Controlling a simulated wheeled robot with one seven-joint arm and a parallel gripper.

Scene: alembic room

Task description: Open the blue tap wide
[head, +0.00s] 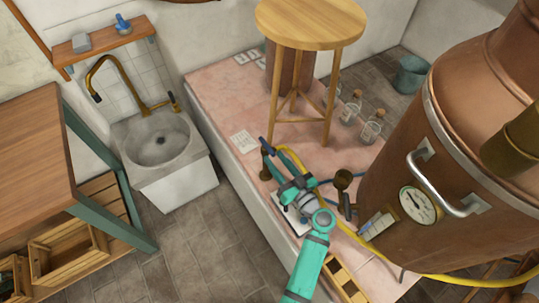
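My teal arm reaches up from the bottom, with my gripper (270,157) over the pink tiled platform. A dark blue bar-like part shows at the gripper's tip; I cannot tell whether it is the blue tap's handle or part of the gripper. A small dark brass fitting (266,174) stands just below and left of it. A yellow hose (290,152) curves close by on the right. The gripper's fingers are too small and overlapped to tell if they are open or shut, or whether they touch anything.
A large copper still (450,150) with a gauge and handle fills the right. A round wooden stool (310,25) stands behind the gripper, with glass bottles (352,108) beside it. A stone sink (163,143) with a brass faucet (115,65) and a wooden table (30,145) are left.

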